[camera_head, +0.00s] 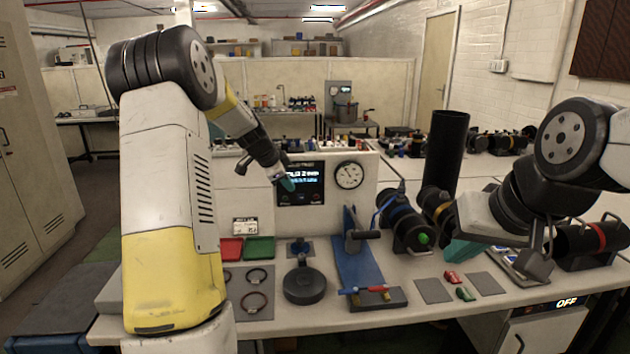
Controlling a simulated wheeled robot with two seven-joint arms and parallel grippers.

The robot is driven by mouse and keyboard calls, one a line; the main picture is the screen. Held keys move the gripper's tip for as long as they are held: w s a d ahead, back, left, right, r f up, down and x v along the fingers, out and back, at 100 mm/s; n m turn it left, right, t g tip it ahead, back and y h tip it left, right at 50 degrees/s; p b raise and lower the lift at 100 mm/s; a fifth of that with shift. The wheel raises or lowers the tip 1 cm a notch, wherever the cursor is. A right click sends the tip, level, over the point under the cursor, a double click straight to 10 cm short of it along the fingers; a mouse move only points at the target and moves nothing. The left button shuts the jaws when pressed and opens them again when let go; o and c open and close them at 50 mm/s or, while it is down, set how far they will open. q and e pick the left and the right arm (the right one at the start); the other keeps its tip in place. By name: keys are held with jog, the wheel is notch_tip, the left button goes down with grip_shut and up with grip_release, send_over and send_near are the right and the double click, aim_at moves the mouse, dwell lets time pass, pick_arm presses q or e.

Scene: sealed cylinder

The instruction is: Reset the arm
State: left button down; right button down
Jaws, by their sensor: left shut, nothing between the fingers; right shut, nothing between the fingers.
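My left arm rises tall at the left of the head view, and its forearm reaches over the bench. My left gripper (286,183) is shut and empty, its teal tip in front of the display panel (312,190). It is raised above the bench top and touches nothing that I can see. My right arm comes in from the right edge. My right gripper (463,252) is shut and empty, its teal tip low over the right part of the bench, beside the black cylinder with a green button (412,232). Whether it touches anything is hard to tell.
The bench (330,325) holds a round black lid-like part (304,285), a blue fixture (358,262), red (231,249) and green trays (259,248), several rings, and small red (453,277) and green parts (465,294). A tall black tube (447,150) stands behind. A pressure gauge (349,175) faces me.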

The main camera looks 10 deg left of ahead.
pick_arm(q)
jog(key=s+d+r+n, duration=0.3)
jog(key=s+r, duration=0.2)
jog(key=s, duration=0.4)
jog(key=s+d+r+n, duration=0.2)
jog(key=s+d+r, duration=0.3)
jog(key=s, duration=0.4)
jog(key=s+f+n, duration=0.1)
jog(key=s+n, duration=0.6)
jog(key=s, duration=1.5)
jog(key=shift+d+n+g+y, duration=0.3)
jog(key=shift+d+n+y, duration=0.05)
jog(key=shift+n+y, duration=0.05)
